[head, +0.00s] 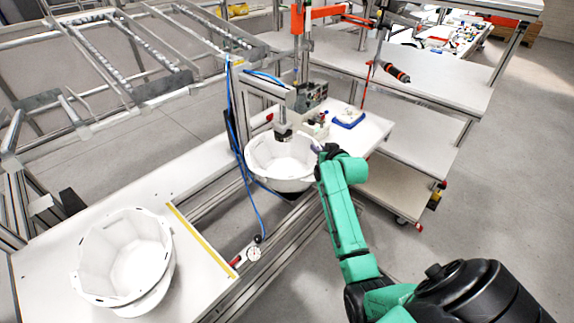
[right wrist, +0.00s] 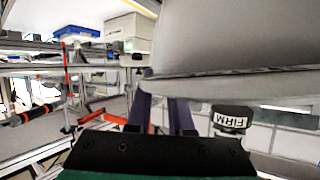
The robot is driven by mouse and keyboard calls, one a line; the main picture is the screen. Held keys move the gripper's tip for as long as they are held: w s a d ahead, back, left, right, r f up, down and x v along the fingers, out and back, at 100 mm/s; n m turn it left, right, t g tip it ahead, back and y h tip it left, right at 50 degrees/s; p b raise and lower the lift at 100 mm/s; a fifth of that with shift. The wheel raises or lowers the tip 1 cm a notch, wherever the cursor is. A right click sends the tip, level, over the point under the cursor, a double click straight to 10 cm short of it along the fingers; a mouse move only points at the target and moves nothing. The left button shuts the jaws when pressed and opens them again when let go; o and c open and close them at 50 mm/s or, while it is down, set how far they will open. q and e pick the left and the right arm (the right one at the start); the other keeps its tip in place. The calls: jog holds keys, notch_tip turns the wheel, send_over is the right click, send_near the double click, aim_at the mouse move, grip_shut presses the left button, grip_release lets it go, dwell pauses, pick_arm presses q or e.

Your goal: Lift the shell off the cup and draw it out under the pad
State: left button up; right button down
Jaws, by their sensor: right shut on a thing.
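A white helmet shell (head: 282,172) sits open side up beneath the grey pad (head: 283,130) of the press post in the head view. My right gripper (head: 326,152) is shut on its right rim. In the right wrist view the shell (right wrist: 240,45) looms large as a pale surface, its edge at my fingers (right wrist: 160,110). The cup is hidden beneath the shell in the head view, so I cannot tell whether they touch. A dark block marked FIRM (right wrist: 232,118) shows below the shell's edge in the wrist view. My left gripper is out of view.
Nested white shells (head: 125,262) stand on the white table at left, before a yellow strip (head: 201,240). A blue tray (head: 349,118) is behind right. Open floor lies at right.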

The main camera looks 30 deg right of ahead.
jog(key=shift+w+a+r+m+p, duration=0.2)
jog(key=shift+a+r+p, duration=0.05)
jog(key=shift+r+p, duration=0.5)
jog(key=shift+w+a+r+m+p, duration=0.2)
jog(key=shift+a+r+p, duration=0.05)
jog(key=shift+r+p, duration=0.45)
jog(key=shift+f, duration=0.1)
